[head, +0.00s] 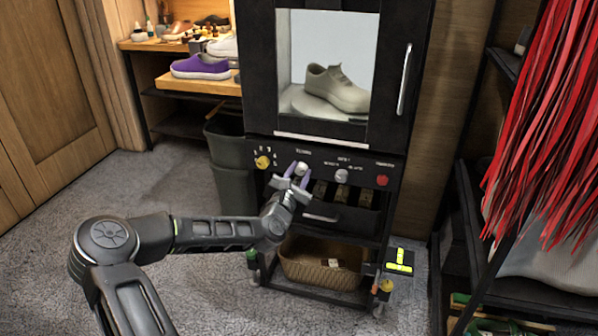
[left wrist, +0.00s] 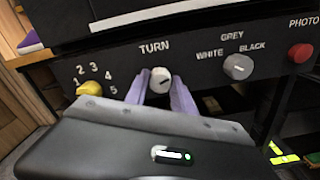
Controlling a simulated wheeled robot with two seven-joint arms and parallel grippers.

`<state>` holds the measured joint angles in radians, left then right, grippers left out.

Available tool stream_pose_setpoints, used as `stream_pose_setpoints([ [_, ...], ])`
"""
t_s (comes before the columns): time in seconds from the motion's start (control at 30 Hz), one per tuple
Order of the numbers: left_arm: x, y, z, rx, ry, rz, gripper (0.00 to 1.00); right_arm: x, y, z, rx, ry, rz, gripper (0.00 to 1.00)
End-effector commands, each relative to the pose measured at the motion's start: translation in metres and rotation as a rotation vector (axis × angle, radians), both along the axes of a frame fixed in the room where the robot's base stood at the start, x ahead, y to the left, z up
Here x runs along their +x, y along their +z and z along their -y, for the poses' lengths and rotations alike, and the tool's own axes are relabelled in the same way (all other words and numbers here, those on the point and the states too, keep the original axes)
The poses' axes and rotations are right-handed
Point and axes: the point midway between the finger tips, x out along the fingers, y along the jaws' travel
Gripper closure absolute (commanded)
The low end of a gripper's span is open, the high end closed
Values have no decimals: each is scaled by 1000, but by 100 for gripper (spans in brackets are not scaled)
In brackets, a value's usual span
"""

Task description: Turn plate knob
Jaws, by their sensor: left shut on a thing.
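The plate knob is a small white dial under the word TURN on the black control panel of the cabinet. It shows in the head view (head: 302,168) and in the left wrist view (left wrist: 160,77). My left gripper (head: 297,174) is at the panel, with its two purple fingers shut on this knob, one on each side. In the left wrist view the fingers (left wrist: 160,90) flank the knob, whose dark pointer mark faces the camera. My right gripper is not in view.
The panel also has a yellow numbered knob (head: 263,162), a grey knob (head: 341,176) and a red button (head: 382,180). A dark bin (head: 232,171) stands left of the cabinet. A wicker basket (head: 312,269) sits low on it. Red strips (head: 548,120) hang at right.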

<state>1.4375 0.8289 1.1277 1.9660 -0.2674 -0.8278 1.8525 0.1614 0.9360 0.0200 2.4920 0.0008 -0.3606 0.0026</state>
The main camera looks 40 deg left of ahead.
Motion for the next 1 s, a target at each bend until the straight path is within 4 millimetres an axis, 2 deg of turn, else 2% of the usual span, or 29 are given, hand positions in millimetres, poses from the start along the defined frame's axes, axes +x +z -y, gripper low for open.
stream_pose_setpoints([
  [0.43,1,1,1,402,-2,-139,100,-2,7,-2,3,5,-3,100],
  [1.0,1,0,1,850,-2,-294,100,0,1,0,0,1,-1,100],
])
